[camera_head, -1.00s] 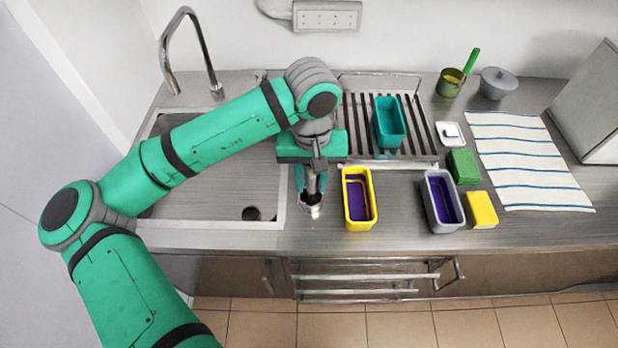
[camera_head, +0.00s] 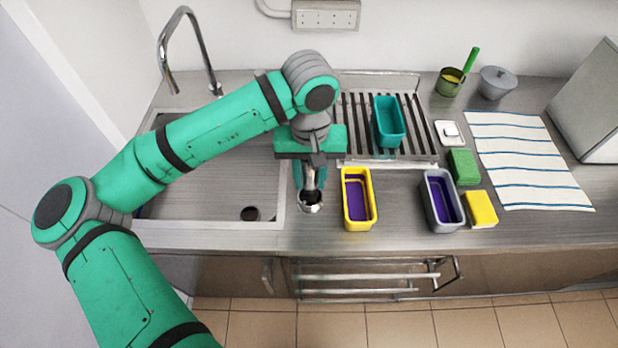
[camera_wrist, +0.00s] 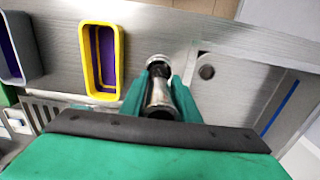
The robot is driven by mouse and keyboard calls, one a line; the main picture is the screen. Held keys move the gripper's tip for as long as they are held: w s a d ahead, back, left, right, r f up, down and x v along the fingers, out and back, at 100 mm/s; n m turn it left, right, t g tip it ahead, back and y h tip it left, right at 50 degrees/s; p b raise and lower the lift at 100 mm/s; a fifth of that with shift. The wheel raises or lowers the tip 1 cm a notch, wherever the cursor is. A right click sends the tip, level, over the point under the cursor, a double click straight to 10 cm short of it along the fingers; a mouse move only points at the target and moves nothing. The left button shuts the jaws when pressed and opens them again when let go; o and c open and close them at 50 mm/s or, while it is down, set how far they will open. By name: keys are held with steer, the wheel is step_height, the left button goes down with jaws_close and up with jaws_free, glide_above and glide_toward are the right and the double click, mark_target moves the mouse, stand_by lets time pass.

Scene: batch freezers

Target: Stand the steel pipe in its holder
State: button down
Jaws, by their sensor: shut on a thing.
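My gripper (camera_head: 309,181) points down over the counter strip between the sink and the yellow-rimmed container. Its green fingers are shut on the steel pipe (camera_wrist: 160,98), a shiny metal piece that looks roughly upright. In the wrist view the pipe sits between the fingertips. Just beyond it is a shiny round rim with a dark inside, which looks like the holder (camera_wrist: 156,60). In the head view this rim (camera_head: 311,207) lies directly below the fingers. The pipe's lower end overlaps the dark mouth in both views; I cannot tell how far in it is.
The yellow container (camera_head: 346,215) stands close to the right of the gripper. A grey container (camera_head: 429,208), a green sponge (camera_head: 463,166) and a yellow sponge (camera_head: 482,208) lie farther right. The sink (camera_head: 210,190) is at left; a teal container (camera_head: 379,133) stands on the rack behind.

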steer(key=shift+a+r, duration=0.15)
steer(key=shift+r, duration=0.05)
steer(key=shift+s+d, duration=0.15)
steer(key=shift+d, duration=0.05)
steer(key=shift+a, duration=0.15)
stand_by(0.7)
steer(key=shift+w+f, duration=0.2)
steer(key=shift+f, duration=0.05)
steer(key=shift+a+f, duration=0.1)
steer(key=shift+f, duration=0.05)
steer(key=c, duration=1.6)
jaws_free()
steer(key=shift+s, duration=0.1)
steer(key=shift+c, duration=0.2)
